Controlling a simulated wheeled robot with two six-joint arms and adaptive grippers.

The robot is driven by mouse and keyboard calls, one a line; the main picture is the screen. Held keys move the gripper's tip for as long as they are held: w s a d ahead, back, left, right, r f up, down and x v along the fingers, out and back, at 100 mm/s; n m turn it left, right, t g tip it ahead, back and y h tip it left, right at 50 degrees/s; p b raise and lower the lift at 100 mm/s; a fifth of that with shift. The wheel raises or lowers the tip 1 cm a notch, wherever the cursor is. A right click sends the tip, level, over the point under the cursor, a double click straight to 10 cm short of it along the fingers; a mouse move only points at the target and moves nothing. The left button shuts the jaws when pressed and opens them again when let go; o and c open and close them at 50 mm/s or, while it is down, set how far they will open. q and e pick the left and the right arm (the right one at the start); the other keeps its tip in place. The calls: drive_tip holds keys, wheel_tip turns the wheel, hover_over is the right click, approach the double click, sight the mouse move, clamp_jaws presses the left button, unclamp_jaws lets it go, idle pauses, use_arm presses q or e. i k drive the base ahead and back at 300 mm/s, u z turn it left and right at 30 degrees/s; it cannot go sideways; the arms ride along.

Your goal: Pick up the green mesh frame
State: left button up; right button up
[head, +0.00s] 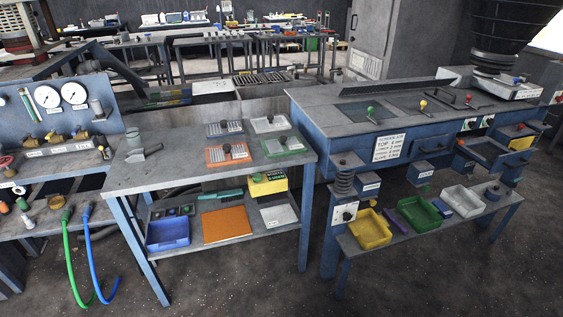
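The green mesh frame (286,149) lies flat near the right front edge of the grey workbench (180,160) in the head view. It has a green rim, a grey mesh and a dark knob on top. An orange mesh frame (227,156) lies to its left. A white mesh frame (270,124) lies just behind it, and a blue-grey one (225,128) lies behind the orange one. Neither of my grippers shows in the view.
A metal scoop (143,153) lies at the bench's left. The lower shelf holds a blue bin (168,233), an orange sheet (226,224) and a yellow box (267,184). The blue screen machine (400,127) stands close on the right. Hoses (87,250) hang at left.

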sight(283, 145)
drive_tip(key=z, duration=0.7)
drive_tip(key=i, duration=0.4)
drive_tip(key=z, duration=1)
drive_tip(key=i, duration=0.9)
drive_tip(key=u, duration=0.65)
drive_tip(key=i, duration=0.95)
drive_tip(key=u, duration=0.95)
